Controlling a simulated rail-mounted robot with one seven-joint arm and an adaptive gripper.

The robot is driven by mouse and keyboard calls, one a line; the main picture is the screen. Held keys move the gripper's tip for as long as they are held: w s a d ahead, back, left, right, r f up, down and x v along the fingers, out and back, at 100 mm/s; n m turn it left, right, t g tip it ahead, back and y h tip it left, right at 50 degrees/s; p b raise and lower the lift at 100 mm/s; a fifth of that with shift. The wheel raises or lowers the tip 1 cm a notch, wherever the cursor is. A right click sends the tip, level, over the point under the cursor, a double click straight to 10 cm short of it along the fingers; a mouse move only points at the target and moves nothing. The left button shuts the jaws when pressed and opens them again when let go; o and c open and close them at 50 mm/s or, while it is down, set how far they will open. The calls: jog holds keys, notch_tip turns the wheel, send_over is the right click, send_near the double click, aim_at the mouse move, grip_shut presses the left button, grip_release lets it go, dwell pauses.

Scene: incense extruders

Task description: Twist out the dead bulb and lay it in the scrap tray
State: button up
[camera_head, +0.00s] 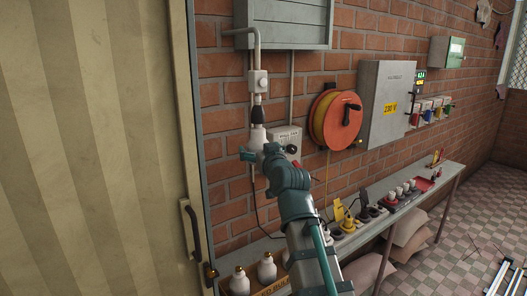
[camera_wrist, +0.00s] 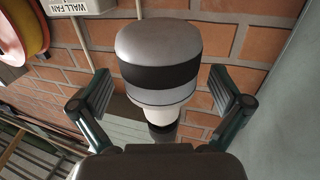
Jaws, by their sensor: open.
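The bulb (camera_wrist: 165,60) has a grey rounded end, a black band and a white neck. In the wrist view it stands between the two fingers of my gripper (camera_wrist: 161,95), with a gap on both sides. My gripper is open and holds nothing. In the head view my gripper (camera_head: 259,152) is at the wall, just below a dark hanging lampholder (camera_head: 257,113); my arm hides part of this spot. A small red tray (camera_head: 424,185) lies toward the far end of the bench; I cannot tell whether it is the scrap tray.
White bulbs (camera_head: 267,268) stand in a labelled box at the bench's near end. Plugs and sockets (camera_head: 347,224) line the bench (camera_head: 440,187). A cable reel (camera_head: 335,119), a grey cabinet (camera_head: 387,102) and a switch box (camera_head: 285,137) are on the brick wall. A striped panel (camera_head: 90,150) is at left.

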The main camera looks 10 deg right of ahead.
jog(key=shift+w, duration=0.4)
jog(key=c, duration=1.1)
jog(key=shift+m+h+p, duration=0.5)
jog(key=shift+h+p, duration=0.2)
jog(key=shift+p, duration=1.1)
jog(key=shift+a+m+h+p, duration=0.1)
jog(key=shift+m+h+p, duration=0.35)
jog(key=shift+h, duration=0.35)
jog(key=shift+f+m+h+b, duration=0.15)
jog(key=shift+m+h+b, duration=0.3)
jog(key=shift+b, duration=0.95)
jog(key=shift+h+b, duration=0.35)
jog(key=shift+b, duration=0.6)
